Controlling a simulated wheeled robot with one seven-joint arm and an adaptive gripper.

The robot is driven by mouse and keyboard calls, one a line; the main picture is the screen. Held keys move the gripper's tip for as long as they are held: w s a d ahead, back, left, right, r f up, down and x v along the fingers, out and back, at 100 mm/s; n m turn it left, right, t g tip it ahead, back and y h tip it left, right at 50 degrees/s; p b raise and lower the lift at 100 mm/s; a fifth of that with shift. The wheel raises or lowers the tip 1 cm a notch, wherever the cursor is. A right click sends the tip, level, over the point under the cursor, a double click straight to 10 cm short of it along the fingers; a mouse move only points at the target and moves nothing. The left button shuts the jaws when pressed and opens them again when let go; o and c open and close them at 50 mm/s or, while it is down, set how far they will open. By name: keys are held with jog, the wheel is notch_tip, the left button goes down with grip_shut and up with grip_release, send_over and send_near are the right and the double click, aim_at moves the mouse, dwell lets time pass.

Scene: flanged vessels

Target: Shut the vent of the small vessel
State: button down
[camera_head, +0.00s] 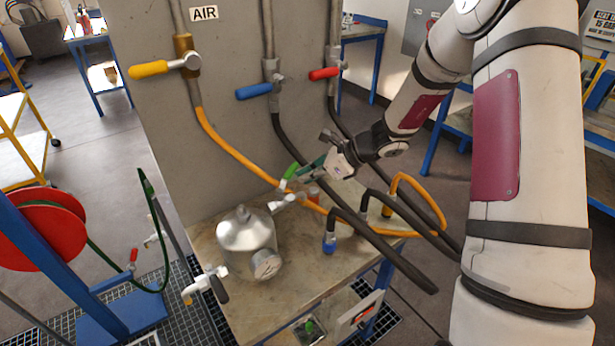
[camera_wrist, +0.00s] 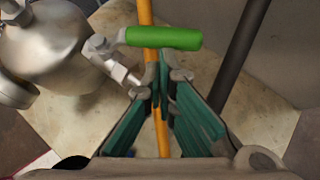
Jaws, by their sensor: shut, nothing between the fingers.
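The small vessel (camera_head: 247,240) is a shiny metal pot with a domed top, standing on the bench. It also shows at the upper left of the wrist view (camera_wrist: 55,45). A silver valve (camera_head: 285,201) sticks out from its right side, with a green lever (camera_head: 289,172). In the wrist view the green lever (camera_wrist: 165,38) points right from the valve body (camera_wrist: 97,46), across the orange hose. My gripper (camera_head: 306,174) is shut and empty, close beside the green lever. In the wrist view its fingertips (camera_wrist: 163,78) meet just below the lever; contact cannot be told.
The orange hose (camera_head: 235,152) and black hoses (camera_head: 288,140) hang from the panel (camera_head: 225,110) behind the vessel. A blue-ended hose (camera_head: 329,243) stands on the bench at right. Another valve with a black lever (camera_head: 218,290) sits at the vessel's front left. Bare bench (camera_head: 285,290) lies in front.

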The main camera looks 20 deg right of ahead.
aim_at(297, 164)
jog(key=w+n+g+b, duration=0.1)
jog(key=w+a+n+g+y+b, duration=0.1)
jog(key=n+b, duration=0.1)
jog(key=w+a+n+g+b, duration=0.1)
jog(key=n+g, duration=0.1)
jog(key=shift+w+f+y+b, duration=0.2)
jog(key=shift+w+y+b, duration=0.1)
jog(key=shift+b, duration=0.05)
jog(key=shift+w+a+n+g+b, duration=0.4)
jog(key=shift+a+n+g+b, duration=0.05)
jog(key=shift+n+g+b, duration=0.5)
jog(key=shift+w+a+r+n+g+b, duration=0.1)
jog(key=shift+w+a+n+g+b, duration=0.15)
jog(key=shift+a+n+g+b, duration=0.35)
jog(key=shift+w+a+r+n+g+b, duration=0.1)
jog(key=shift+w+a+n+g+b, duration=0.1)
jog(key=shift+a+n+g+b, duration=0.35)
jog(key=shift+a, duration=0.1)
